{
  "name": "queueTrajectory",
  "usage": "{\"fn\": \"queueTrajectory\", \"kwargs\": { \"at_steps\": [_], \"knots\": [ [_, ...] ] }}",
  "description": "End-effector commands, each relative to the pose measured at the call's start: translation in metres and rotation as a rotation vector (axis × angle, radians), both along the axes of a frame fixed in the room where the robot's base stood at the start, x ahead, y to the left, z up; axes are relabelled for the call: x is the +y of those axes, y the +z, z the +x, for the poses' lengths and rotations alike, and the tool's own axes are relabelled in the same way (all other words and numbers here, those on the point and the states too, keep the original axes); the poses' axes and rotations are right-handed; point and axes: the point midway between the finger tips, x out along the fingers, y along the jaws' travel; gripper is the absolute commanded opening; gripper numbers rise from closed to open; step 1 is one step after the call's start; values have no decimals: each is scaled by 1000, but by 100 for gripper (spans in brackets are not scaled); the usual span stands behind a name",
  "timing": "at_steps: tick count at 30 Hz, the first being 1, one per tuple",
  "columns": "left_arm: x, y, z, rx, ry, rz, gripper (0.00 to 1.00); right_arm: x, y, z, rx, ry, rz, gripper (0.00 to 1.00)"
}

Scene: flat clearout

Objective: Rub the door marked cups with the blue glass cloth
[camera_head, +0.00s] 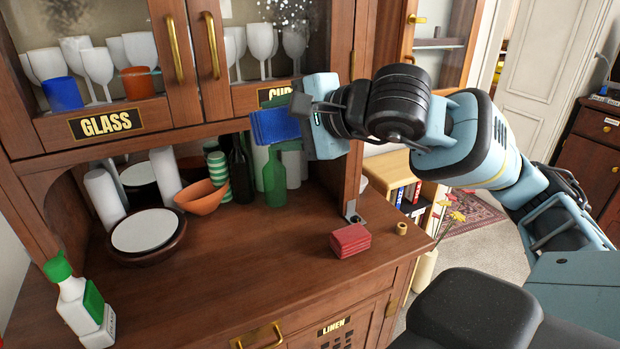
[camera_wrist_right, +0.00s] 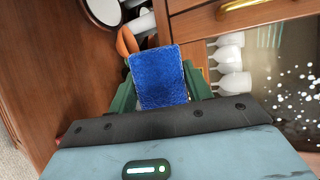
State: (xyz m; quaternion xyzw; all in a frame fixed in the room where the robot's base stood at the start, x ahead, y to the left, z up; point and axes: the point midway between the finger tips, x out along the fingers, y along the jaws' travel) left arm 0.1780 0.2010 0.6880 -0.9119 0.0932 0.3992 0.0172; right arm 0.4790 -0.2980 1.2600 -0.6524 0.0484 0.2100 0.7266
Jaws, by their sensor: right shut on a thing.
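The blue cloth (camera_head: 274,126) is a folded pad held in my right gripper (camera_head: 296,122). It also shows in the right wrist view (camera_wrist_right: 160,77), between the two dark green fingers of the gripper (camera_wrist_right: 162,92). The door marked cups (camera_head: 240,98) is at the top middle of the cabinet, with a glass pane and a brass handle. White spots show on its pane, and also in the right wrist view (camera_wrist_right: 300,100). Its label is partly hidden by my gripper. The cloth is just below this door's label; I cannot tell whether it touches the cabinet. My left gripper is out of view.
A spray bottle (camera_head: 80,305), a round dish (camera_head: 147,232), an orange bowl (camera_head: 201,197), a green bottle (camera_head: 275,180) and a red folded cloth (camera_head: 350,241) stand on the counter. The glass door (camera_head: 105,122) is at left. The counter's front middle is clear.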

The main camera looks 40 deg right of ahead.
Motion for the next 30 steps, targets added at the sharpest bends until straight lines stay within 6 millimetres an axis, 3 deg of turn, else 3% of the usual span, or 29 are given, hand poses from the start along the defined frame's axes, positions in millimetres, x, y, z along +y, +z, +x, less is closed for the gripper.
{"fn": "queueTrajectory", "kwargs": {
  "at_steps": [1,6,12,18,30],
  "knots": [
    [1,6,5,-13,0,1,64,4,28,1,-77,-4,-5,31],
    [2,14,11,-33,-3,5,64,8,93,1,-253,-38,-40,31],
    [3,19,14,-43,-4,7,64,11,141,-4,-353,-66,-66,31],
    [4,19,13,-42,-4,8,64,11,154,-5,-377,-75,-76,31],
    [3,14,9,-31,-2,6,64,8,152,9,-372,-77,-76,31]
  ]
}}
